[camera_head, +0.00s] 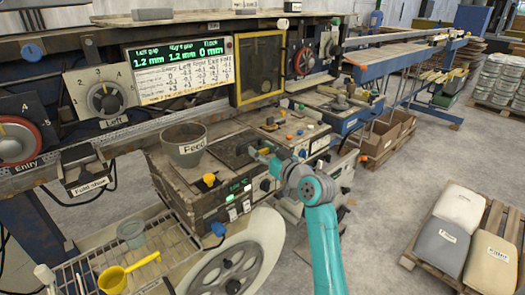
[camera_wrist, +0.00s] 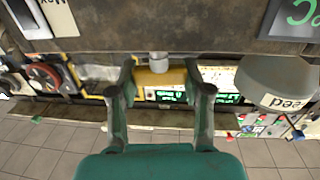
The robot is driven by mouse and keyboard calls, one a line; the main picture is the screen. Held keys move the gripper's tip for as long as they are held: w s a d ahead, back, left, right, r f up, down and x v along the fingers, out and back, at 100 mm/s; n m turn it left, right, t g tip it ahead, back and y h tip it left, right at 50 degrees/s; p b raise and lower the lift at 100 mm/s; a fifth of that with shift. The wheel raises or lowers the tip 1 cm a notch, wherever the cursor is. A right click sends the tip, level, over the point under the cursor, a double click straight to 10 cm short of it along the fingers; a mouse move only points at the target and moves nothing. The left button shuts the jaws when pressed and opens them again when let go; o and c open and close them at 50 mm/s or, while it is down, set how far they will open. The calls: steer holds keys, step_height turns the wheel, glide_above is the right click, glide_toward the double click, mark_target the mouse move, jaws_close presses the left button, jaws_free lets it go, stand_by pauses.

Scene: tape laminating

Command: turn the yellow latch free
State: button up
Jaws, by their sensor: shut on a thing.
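My gripper (camera_wrist: 159,66) is shut on the yellow latch (camera_wrist: 158,78), with one finger at each end of it in the wrist view. A short grey cylinder (camera_wrist: 158,61) shows at the latch's middle, beside the dark machine body. In the head view my gripper (camera_head: 262,154) is over the top of the feed machine (camera_head: 195,197), right of the grey Feed pot (camera_head: 183,144). I cannot tell how far the latch is turned.
The Feed pot also shows close to the right finger in the wrist view (camera_wrist: 278,84). A yellow-framed panel (camera_head: 260,68) and a green display (camera_head: 178,72) stand behind. A white reel (camera_head: 235,262) and a yellow scoop (camera_head: 117,279) are in front.

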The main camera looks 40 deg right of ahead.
steer(key=shift+n+y, duration=0.6)
steer(key=shift+y, duration=0.3)
steer(key=o, duration=1.2)
steer(key=s, duration=1.2)
steer(key=shift+d, duration=0.3)
steer(key=shift+f, duration=0.1)
